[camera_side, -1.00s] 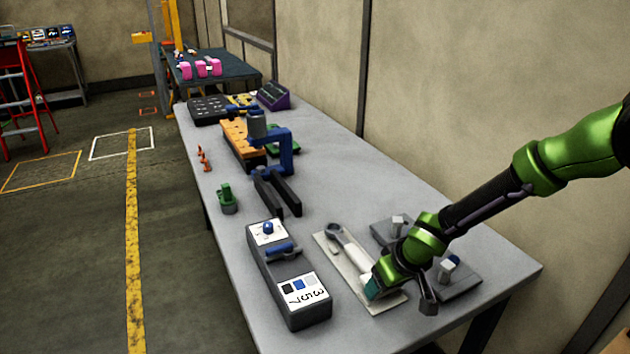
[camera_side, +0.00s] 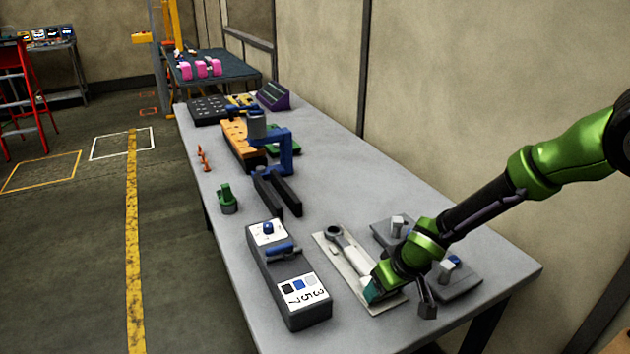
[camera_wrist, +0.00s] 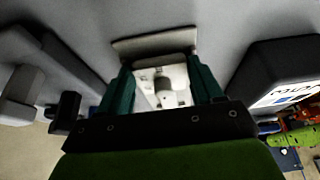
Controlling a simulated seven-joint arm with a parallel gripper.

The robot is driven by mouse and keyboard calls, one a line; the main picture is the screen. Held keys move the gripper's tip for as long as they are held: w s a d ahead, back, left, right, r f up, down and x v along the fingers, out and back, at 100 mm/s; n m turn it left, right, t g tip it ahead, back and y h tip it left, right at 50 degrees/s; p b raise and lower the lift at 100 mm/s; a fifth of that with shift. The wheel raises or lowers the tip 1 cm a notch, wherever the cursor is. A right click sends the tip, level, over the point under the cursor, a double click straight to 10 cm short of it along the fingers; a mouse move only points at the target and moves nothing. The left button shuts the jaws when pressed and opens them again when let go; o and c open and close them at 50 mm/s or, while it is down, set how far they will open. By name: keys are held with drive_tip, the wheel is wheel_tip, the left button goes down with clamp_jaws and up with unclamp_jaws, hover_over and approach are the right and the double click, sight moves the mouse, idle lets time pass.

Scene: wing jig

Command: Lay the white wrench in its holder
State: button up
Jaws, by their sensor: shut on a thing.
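The white wrench (camera_side: 352,255) lies along a pale beige mat (camera_side: 388,302) in the side view, its grey ring end pointing away from my arm. My gripper (camera_side: 371,291) is low over the near end of the mat, shut on the wrench's near end. In the wrist view, my gripper's teal fingers (camera_wrist: 162,88) stand on both sides of a white piece of the wrench (camera_wrist: 164,84). I cannot tell whether the wrench touches the mat. A grey plate with upright blocks (camera_side: 462,286), possibly the holder, sits right of the mat, partly hidden by my gripper.
A dark box with white panels and a blue handle (camera_side: 298,318) stands left of the mat. A small green part (camera_side: 227,199) and a blue clamp on dark rails (camera_side: 287,152) are farther back. The table's right edge is close to the grey plate.

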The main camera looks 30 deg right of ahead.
drive_tip(key=shift+f, duration=0.35)
drive_tip(key=o, duration=1.4)
drive_tip(key=shift+o, duration=0.3)
drive_tip(key=r, duration=0.4)
drive_tip(key=w+r, duration=0.1)
drive_tip(key=r, duration=0.2)
drive_tip(key=shift+w+d+r, duration=0.1)
drive_tip(key=w+d+r, duration=0.1)
drive_tip(key=w+d, duration=0.3)
drive_tip(key=w, duration=0.9)
drive_tip(key=w+d+r, duration=0.1)
drive_tip(key=w+d, duration=0.4)
drive_tip(key=w, duration=0.8)
drive_tip(key=shift+w, duration=0.25)
drive_tip(key=shift+d+r, duration=0.1)
